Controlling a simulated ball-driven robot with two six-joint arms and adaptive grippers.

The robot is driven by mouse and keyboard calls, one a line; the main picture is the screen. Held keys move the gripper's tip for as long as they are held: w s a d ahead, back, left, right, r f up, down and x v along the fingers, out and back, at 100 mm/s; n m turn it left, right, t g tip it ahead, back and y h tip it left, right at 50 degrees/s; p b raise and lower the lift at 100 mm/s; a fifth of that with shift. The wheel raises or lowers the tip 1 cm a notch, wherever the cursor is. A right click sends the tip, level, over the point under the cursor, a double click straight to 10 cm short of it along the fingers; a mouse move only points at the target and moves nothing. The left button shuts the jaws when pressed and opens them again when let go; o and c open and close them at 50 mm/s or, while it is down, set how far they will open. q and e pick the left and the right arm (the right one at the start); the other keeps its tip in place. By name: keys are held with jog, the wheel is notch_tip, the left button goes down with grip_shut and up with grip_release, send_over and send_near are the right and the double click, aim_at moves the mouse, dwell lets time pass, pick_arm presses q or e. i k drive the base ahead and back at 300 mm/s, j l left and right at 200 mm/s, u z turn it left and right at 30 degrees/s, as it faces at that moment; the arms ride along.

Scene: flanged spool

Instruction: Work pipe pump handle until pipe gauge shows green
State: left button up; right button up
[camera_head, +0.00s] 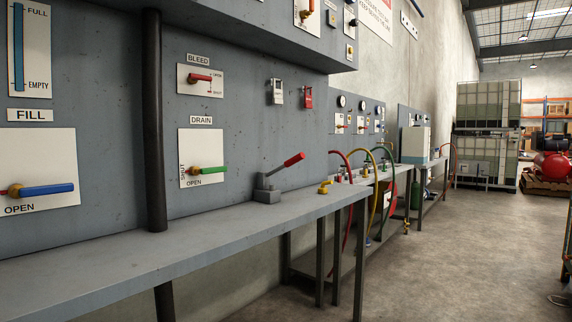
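A small hand pump with a red-tipped handle (293,160) and a grey base (266,193) sits on the grey bench (190,238) against the grey panel. The handle slants up to the right. A dark vertical pipe (153,120) stands in front of the panel to the left of the pump. I cannot identify the pipe gauge; a blue level tube (19,47) marked FULL and EMPTY is at the upper left, and a small round dial (341,101) is on a farther panel, too small to read. Neither gripper is in view.
A blue FILL handle (47,190), green DRAIN handle (211,170) and red BLEED handle (201,77) are on the panel. A yellow fitting (325,187) sits near the bench end. Coloured hoses (376,195) hang beyond.

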aim_at(299, 156)
jog(key=i+l+u, duration=0.35)
jog(key=i, duration=0.35)
jog(key=i+l+u, duration=0.35)
jog(key=i+l, duration=0.3)
jog(key=i+l+u, duration=0.3)
jog(key=i+l, duration=0.25)
jog(key=l, duration=0.3)
